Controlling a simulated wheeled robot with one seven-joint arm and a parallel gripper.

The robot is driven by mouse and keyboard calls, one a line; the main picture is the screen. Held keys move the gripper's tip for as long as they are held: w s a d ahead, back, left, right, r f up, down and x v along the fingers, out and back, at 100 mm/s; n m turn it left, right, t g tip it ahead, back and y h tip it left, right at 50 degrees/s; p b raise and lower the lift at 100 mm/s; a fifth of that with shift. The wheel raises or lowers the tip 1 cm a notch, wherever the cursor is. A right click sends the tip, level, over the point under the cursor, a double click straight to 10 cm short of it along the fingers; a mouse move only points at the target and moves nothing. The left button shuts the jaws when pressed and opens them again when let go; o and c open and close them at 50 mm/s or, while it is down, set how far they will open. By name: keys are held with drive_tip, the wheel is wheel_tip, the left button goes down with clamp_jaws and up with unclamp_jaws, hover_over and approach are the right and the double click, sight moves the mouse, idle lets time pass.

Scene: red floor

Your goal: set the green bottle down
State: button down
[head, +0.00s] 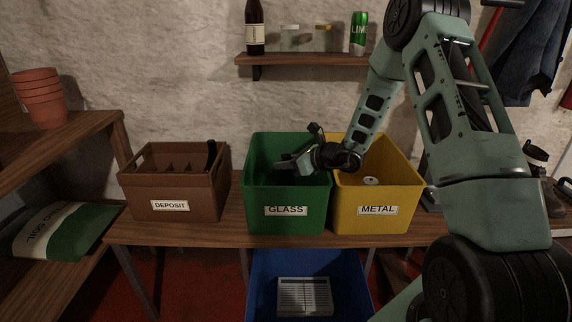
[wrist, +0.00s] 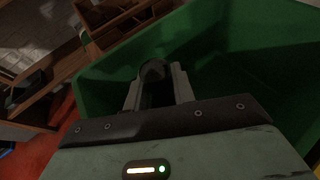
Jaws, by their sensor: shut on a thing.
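My gripper (head: 288,163) is over the open top of the green bin labelled GLASS (head: 286,211), reaching in from the right. In the wrist view, my gripper (wrist: 156,88) is shut on a dark round-ended thing, taken as the green bottle (wrist: 153,71). Only its end shows between the fingers, and its colour is too dark to read. The rest of it is hidden by the fingers and shadow. The green bin's walls (wrist: 225,45) surround the fingers in the wrist view. I cannot tell whether the bottle touches the bin.
A yellow METAL bin (head: 376,218) stands right of the green one. A brown DEPOSIT crate (head: 172,190) with a dark bottle neck (head: 211,155) stands left on the wooden bench (head: 236,225). A blue bin (head: 262,290) is below.

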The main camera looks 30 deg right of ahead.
drive_tip(key=shift+f, duration=0.15)
drive_tip(key=c, duration=1.2)
unclamp_jaws()
drive_tip(key=shift+o, duration=0.2)
drive_tip(key=shift+r, duration=0.2)
